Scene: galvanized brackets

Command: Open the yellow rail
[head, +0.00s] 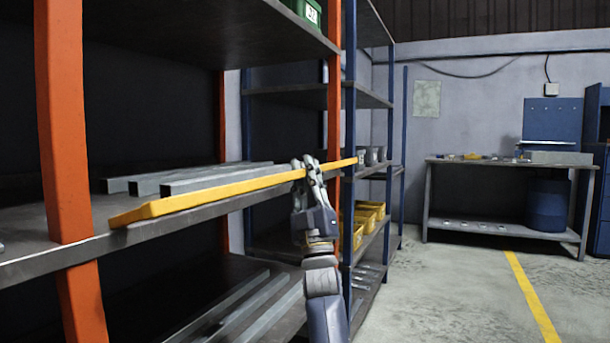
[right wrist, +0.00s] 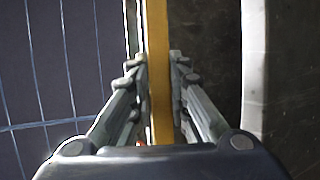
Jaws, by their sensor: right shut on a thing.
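The yellow rail (head: 225,189) runs along the front edge of the middle shelf. Its near end lies beside the orange upright at left, and its far end reaches the blue upright. My right gripper (head: 307,167) is shut on the rail, right of its middle. In the right wrist view, the yellow rail (right wrist: 158,75) passes between the two fingers of my right gripper (right wrist: 160,62). My left gripper is not in view.
Galvanized bars (head: 215,177) lie on the shelf (head: 60,240) behind the rail, and more lie on the shelf below. Orange and blue uprights (head: 349,130) frame the rack. Yellow bins (head: 370,212) stand farther back. A workbench (head: 505,163) stands at right, with open floor before it.

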